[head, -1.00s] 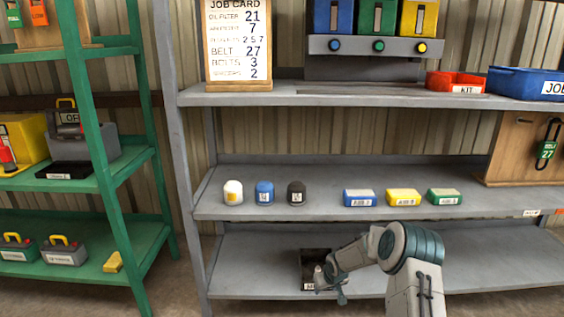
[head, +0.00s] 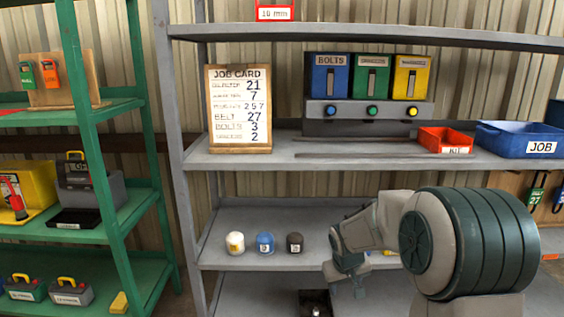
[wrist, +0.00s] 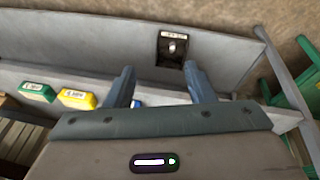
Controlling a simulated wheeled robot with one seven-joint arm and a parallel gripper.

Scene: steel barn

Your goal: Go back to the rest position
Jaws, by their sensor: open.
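My gripper (wrist: 160,88) is open, with nothing between its two fingers in the wrist view. In the head view my gripper (head: 346,284) hangs in front of the grey shelving, above and to the right of a small dark tray (head: 302,296) on the bottom shelf. That tray also shows in the wrist view (wrist: 162,60), beyond the fingertips and apart from them, with a small pale object (wrist: 172,46) lying in it. My forearm hides part of the middle shelf in the head view.
White (head: 235,243), blue (head: 265,243) and black (head: 295,243) canisters stand on the middle shelf. Yellow (wrist: 77,98) and green (wrist: 38,91) boxes lie near my gripper. A red kit bin (head: 445,138) and blue job bin (head: 520,138) sit above. Green shelving (head: 128,210) stands left.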

